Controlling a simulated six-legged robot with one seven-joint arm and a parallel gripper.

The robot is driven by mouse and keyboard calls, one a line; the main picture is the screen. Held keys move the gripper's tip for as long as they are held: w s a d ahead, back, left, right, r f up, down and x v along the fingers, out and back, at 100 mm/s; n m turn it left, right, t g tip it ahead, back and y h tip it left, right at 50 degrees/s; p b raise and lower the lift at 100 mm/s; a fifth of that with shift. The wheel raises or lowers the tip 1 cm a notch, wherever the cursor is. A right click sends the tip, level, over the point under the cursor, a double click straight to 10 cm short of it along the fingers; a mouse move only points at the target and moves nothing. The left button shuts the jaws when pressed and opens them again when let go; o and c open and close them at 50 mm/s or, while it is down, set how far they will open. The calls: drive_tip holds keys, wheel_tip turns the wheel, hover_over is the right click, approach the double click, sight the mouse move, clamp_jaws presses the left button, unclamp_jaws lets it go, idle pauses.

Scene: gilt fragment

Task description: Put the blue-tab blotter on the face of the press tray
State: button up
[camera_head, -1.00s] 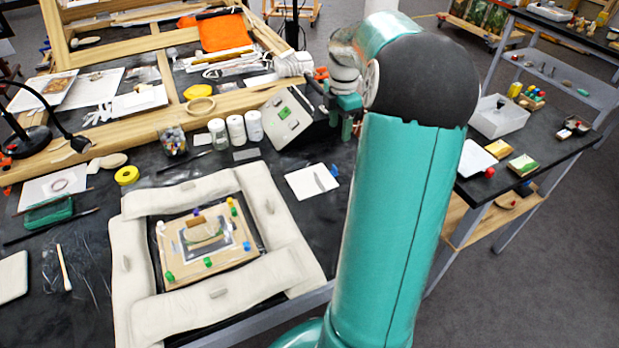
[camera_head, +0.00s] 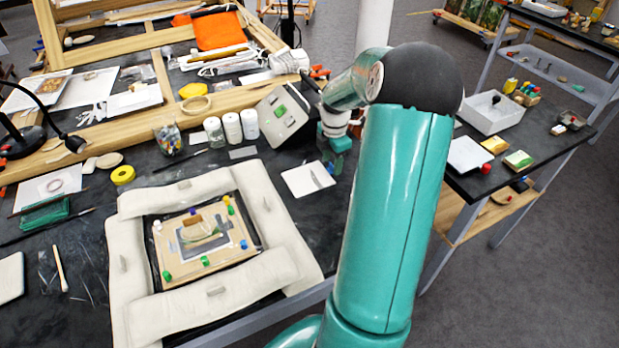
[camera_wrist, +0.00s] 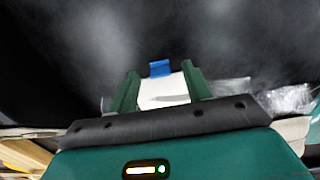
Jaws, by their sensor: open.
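The blotter (camera_head: 305,180) is a white square sheet lying flat on the dark table, with a grey sliver-like mark across it. Its blue tab (camera_wrist: 160,68) shows in the wrist view at the far edge. My gripper (camera_head: 335,163) is at the blotter's right side in the head view and hides the tab there. In the wrist view my open gripper (camera_wrist: 159,78) has a finger on each side of the sheet and tab; contact cannot be told. Which thing is the press tray is unclear; a wooden board with coloured pegs (camera_head: 240,258) lies inside pale cushions.
The pale cushions (camera_head: 265,275) lie left of my arm. A tilted grey-white box (camera_head: 272,128) and white jars (camera_head: 232,127) stand behind the blotter. A side table at right holds a white tray (camera_head: 493,125) and a white board (camera_head: 466,157).

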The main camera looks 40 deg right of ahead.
drive_tip(key=shift+f, duration=0.2)
drive_tip(key=c, duration=1.1)
clamp_jaws()
drive_tip(key=shift+r, duration=0.15)
